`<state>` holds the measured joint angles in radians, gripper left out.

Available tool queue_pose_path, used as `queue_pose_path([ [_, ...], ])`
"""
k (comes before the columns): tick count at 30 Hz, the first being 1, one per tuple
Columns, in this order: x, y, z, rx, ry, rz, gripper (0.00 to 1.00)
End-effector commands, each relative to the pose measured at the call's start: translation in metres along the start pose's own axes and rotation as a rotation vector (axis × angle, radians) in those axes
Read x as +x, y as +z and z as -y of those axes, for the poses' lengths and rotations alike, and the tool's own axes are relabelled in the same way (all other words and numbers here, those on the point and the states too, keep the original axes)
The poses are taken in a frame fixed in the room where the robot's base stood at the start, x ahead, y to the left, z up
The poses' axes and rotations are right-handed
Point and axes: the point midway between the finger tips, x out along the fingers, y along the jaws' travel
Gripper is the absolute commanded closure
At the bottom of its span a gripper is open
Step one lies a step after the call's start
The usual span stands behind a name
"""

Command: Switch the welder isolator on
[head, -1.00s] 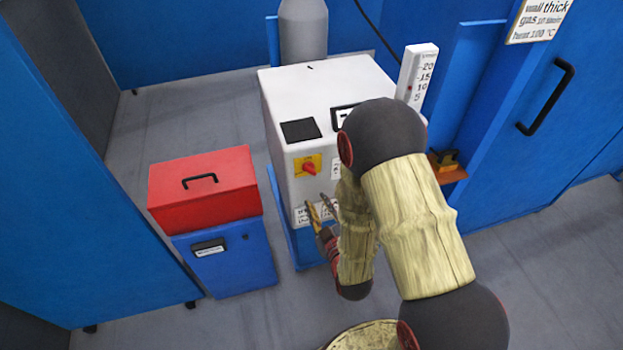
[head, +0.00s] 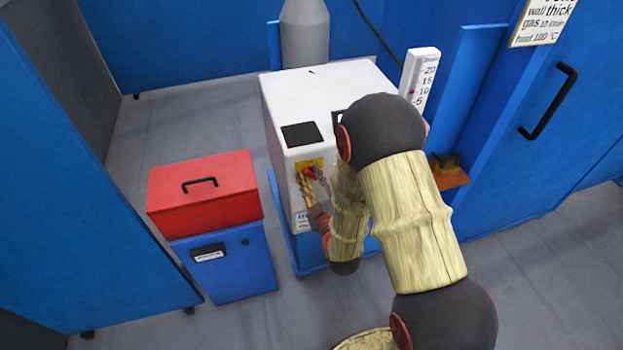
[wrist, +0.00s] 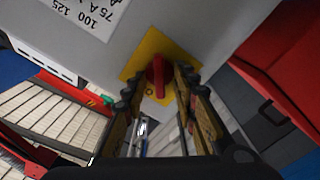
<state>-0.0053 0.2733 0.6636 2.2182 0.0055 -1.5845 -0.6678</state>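The isolator is a red rotary knob (wrist: 158,76) on a yellow plate (wrist: 150,48), on the front of the white welder box (head: 328,86). In the head view the yellow plate (head: 304,164) is partly hidden by my gripper (head: 312,184). In the wrist view my gripper (wrist: 159,80) is open, with its fingers on either side of the knob. The right finger is close to the knob and a gap shows on the left. I cannot tell whether either finger touches it. The knob's grip bar looks roughly upright in the wrist view.
A red toolbox (head: 204,189) sits on a blue cabinet (head: 228,268) left of the welder. A grey cylinder (head: 304,35) stands behind it. A white scale gauge (head: 420,74) and an orange shelf (head: 446,177) are at right. A lettered label (wrist: 88,14) is beside the plate.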

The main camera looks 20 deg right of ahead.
Motion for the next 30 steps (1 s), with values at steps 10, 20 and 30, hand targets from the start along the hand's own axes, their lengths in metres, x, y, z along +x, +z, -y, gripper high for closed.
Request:
queue_pose_path([
  [10,0.0001,-0.0001,-0.0001,0.0,0.0,0.0,0.8],
  [20,0.0,-0.0001,0.0,0.0,0.0,0.0,0.99],
  [30,-0.0001,0.0,0.0002,0.0,-0.001,0.0,1.0],
])
